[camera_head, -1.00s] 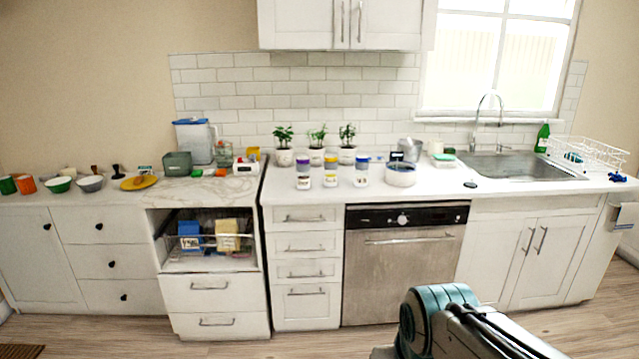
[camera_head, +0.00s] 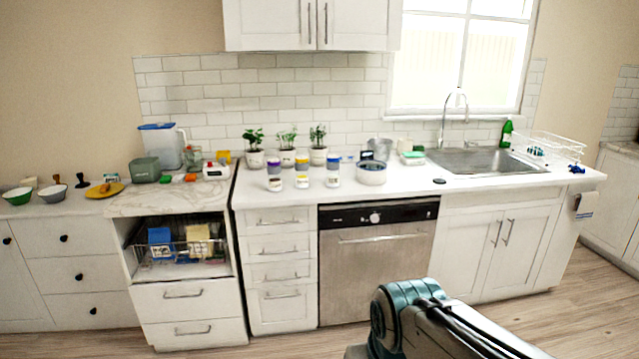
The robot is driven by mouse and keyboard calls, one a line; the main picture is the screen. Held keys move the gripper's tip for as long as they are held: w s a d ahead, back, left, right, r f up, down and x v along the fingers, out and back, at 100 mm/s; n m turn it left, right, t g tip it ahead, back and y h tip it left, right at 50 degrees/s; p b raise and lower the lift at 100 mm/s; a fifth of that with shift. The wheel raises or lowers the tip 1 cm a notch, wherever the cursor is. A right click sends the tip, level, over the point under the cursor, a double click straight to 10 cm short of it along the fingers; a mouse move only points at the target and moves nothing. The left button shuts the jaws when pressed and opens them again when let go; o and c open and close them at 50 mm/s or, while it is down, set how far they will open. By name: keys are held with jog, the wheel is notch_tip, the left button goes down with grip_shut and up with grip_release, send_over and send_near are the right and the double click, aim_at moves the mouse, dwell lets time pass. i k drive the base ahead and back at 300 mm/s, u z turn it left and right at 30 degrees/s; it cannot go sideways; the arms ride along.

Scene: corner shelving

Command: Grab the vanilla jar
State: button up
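Small jars stand on the white counter in front of three potted plants. One has a purple lid (camera_head: 274,168), one a yellow lid (camera_head: 302,162) and one a blue lid (camera_head: 333,160). White labelled parts show right below or in front of these lids. The labels are too small to read, so I cannot tell which jar is the vanilla one. Part of my own arm shows at the bottom, well in front of the counter. My gripper is out of view.
A white pot (camera_head: 371,173) stands just right of the jars, and potted plants (camera_head: 288,148) stand behind them. The sink (camera_head: 480,160) and a dish rack (camera_head: 548,147) are further right. Wooden floor (camera_head: 285,343) in front of the dishwasher (camera_head: 375,262) is clear.

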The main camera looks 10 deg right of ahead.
aim_at(301, 162)
jog(key=u, duration=0.45)
jog(key=i, duration=1.75)
jog(key=z, duration=0.35)
jog(key=i, duration=1.4)
jog(key=z, duration=0.7)
